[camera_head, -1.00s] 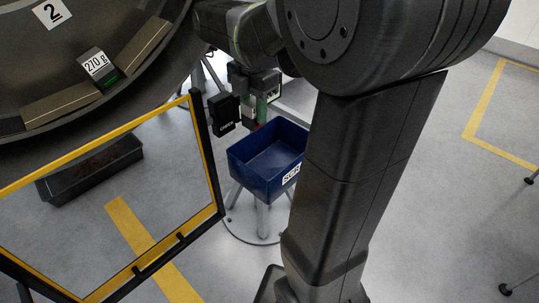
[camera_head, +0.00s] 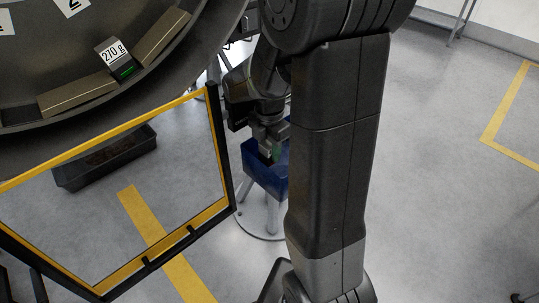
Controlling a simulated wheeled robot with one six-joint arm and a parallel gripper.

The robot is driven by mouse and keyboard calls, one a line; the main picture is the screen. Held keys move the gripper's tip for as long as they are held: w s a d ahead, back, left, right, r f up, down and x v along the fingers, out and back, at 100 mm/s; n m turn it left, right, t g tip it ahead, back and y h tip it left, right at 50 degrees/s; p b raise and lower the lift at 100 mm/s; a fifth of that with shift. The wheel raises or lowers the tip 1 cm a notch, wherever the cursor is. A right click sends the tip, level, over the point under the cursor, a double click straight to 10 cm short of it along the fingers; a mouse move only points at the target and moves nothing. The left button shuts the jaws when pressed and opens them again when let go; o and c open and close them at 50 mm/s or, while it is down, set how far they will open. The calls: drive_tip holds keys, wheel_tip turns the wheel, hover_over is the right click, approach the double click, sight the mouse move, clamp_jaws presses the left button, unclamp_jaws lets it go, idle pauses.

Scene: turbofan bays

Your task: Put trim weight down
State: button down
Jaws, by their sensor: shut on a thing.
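My gripper (camera_head: 272,157) points down into the blue bin (camera_head: 251,163), which stands on a round-based stand. The gripper is shut on a trim weight, of which only a small green part (camera_head: 276,153) shows between the fingers. My arm hides the bin's right side and its label, and I cannot tell whether the weight touches the bin floor. Another weight (camera_head: 113,52), labelled 270 g, sits in the large dark engine ring (camera_head: 40,60) at upper left.
A yellow-and-black framed panel (camera_head: 219,150) stands left of the bin, close to it. A black tray (camera_head: 105,160) lies on the floor behind the panel. Yellow lines (camera_head: 150,230) mark the floor. The floor at right is clear.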

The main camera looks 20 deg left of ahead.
sight(270, 158)
wheel_tip(270, 158, down, 3)
drive_tip(key=shift+r, duration=0.1)
drive_tip(key=shift+f+b, duration=0.45)
drive_tip(key=shift+f, duration=0.2)
drive_tip(key=c, duration=1)
unclamp_jaws()
drive_tip(key=shift+o, duration=0.2)
drive_tip(key=shift+r, duration=0.1)
wheel_tip(270, 158, up, 13)
drive_tip(key=shift+r+p, duration=0.1)
drive_tip(key=shift+p, duration=0.4)
